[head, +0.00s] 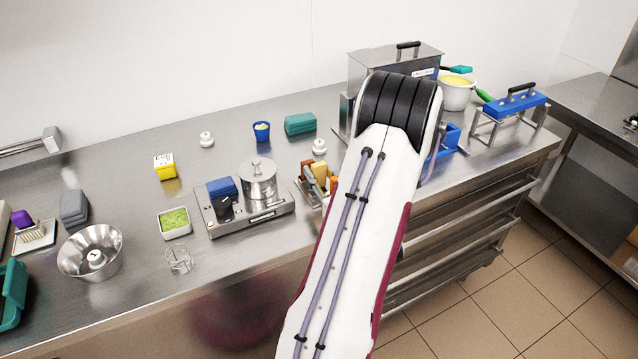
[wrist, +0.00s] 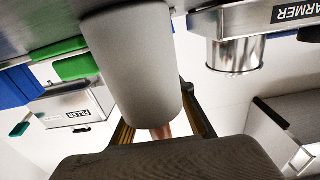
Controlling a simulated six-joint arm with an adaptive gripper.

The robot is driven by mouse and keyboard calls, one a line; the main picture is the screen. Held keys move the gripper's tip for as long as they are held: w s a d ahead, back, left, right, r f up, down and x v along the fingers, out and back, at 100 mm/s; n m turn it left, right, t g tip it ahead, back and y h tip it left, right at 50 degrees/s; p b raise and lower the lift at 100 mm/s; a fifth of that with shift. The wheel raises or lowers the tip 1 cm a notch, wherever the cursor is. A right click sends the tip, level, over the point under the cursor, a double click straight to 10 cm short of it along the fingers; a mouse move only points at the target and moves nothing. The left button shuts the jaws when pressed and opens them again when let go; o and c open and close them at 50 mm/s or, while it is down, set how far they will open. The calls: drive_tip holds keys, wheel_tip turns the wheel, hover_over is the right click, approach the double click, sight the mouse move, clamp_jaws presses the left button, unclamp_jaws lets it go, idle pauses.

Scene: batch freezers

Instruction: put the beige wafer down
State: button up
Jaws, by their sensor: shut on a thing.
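My gripper (wrist: 158,112) shows in the wrist view, its brass-coloured fingers partly hidden behind a pale grey cylinder. A small pinkish-beige piece, apparently the beige wafer (wrist: 161,132), shows between the fingers. Most of it is hidden, so its shape and tilt cannot be told. The jaws are shut on it. In the head view my arm covers the gripper and whatever it holds.
The wrist view is upside down, with a filler (wrist: 70,108) and a warmer (wrist: 235,50) on either side. In the head view, a rack of brown and orange pieces (head: 318,180), a steel machine (head: 375,62) and a white pot (head: 457,97) crowd the arm.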

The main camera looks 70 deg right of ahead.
sight(319, 183)
drive_tip(key=shift+f, duration=1.7)
drive_tip(key=shift+f, duration=0.15)
drive_tip(key=o, duration=0.8)
drive_tip(key=shift+o, duration=0.2)
drive_tip(key=shift+a, duration=0.1)
drive_tip(key=shift+v, duration=3.8)
drive_tip(key=shift+o, duration=0.5)
